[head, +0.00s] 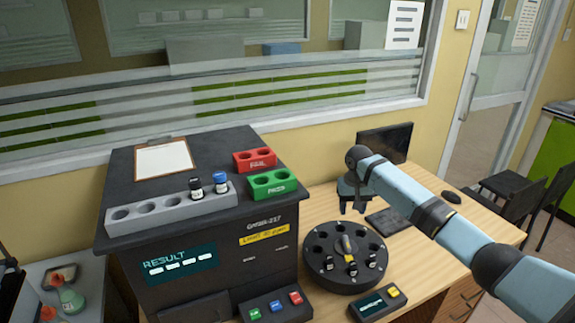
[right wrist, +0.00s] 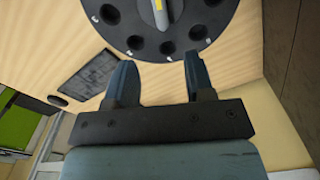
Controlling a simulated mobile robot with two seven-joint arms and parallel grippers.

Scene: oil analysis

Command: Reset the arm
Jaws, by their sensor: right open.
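My right arm comes in from the right in the head view. My right gripper (head: 354,203) hangs over the wooden table, behind the round black carousel (head: 318,268). In the right wrist view its two fingers (right wrist: 162,88) stand apart with nothing between them. The carousel's near rim holes show just beyond the fingertips there. My left gripper is not in view.
A dark analyser (head: 205,255) with a result screen carries a grey rack (head: 150,218) with two vials, a red FAIL holder (head: 254,160) and a green PASS holder (head: 271,184). A monitor (head: 386,141) and keyboard (head: 388,219) stand near the gripper. A small button box (head: 377,304) sits in front.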

